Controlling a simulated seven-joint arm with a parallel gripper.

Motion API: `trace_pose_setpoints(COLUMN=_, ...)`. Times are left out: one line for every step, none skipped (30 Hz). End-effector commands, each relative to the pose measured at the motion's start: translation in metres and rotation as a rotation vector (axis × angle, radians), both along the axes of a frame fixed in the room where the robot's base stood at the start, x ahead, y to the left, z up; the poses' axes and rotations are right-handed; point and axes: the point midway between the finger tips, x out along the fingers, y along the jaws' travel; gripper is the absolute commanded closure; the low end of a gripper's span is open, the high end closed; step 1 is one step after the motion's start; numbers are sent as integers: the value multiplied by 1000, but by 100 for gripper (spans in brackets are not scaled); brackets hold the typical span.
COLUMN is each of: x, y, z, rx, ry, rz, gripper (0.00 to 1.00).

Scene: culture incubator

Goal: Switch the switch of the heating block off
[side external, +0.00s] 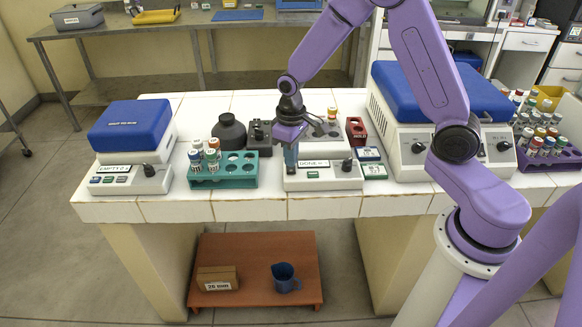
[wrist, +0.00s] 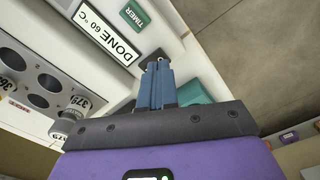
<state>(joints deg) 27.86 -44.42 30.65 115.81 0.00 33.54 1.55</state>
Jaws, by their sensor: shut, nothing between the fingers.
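The heating block (side external: 325,181) is a white unit in the middle of the tiled bench. Its front display reads "DONE", and in the wrist view the display (wrist: 107,35) reads "DONE 60 °C". A black knob (side external: 347,165) sits at the right of its front. My gripper (side external: 291,170) points down at the left end of the front panel. In the wrist view its blue fingers (wrist: 157,68) are together, with nothing held. A small dark and metallic part (wrist: 153,61) shows at the fingertips; the fingers mostly hide the switch area, so the switch position is unclear.
A teal rack (side external: 222,182) with vials stands close left of the heating block. A blue-lidded unit (side external: 130,130) is farther left, and a larger blue-lidded unit (side external: 400,145) is to the right. A red rack (side external: 356,130) stands behind. The bench front edge is close.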

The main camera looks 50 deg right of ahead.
Motion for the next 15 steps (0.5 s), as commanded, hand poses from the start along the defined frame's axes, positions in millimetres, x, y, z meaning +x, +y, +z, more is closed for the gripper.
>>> trace_pose_setpoints(x=0, y=0, z=0, rx=0, ry=0, rz=0, gripper=100)
trace_pose_setpoints(x=0, y=0, z=0, rx=0, ry=0, rz=0, gripper=100)
trace_pose_setpoints(x=0, y=0, z=-1, rx=0, ry=0, rz=0, gripper=100)
trace_pose_setpoints(x=0, y=0, z=-1, rx=0, ry=1, rz=0, gripper=100)
trace_pose_setpoints(x=0, y=0, z=-2, rx=0, ry=1, rz=0, gripper=100)
trace_pose_setpoints(x=0, y=0, z=-2, rx=0, ry=1, rz=0, gripper=100)
trace_pose_setpoints(x=0, y=0, z=-3, rx=0, ry=1, rz=0, gripper=100)
trace_pose_setpoints(x=0, y=0, z=-3, rx=0, ry=1, rz=0, gripper=100)
trace_pose_setpoints(x=0, y=0, z=-4, rx=0, ry=1, rz=0, gripper=100)
trace_pose_setpoints(x=0, y=0, z=-4, rx=0, ry=1, rz=0, gripper=100)
trace_pose_setpoints(x=0, y=0, z=-4, rx=0, ry=1, rz=0, gripper=100)
trace_pose_setpoints(x=0, y=0, z=-5, rx=0, ry=1, rz=0, gripper=100)
trace_pose_setpoints(x=0, y=0, z=-5, rx=0, ry=1, rz=0, gripper=100)
trace_pose_setpoints(x=0, y=0, z=-6, rx=0, ry=1, rz=0, gripper=100)
trace_pose_setpoints(x=0, y=0, z=-6, rx=0, ry=0, rz=0, gripper=100)
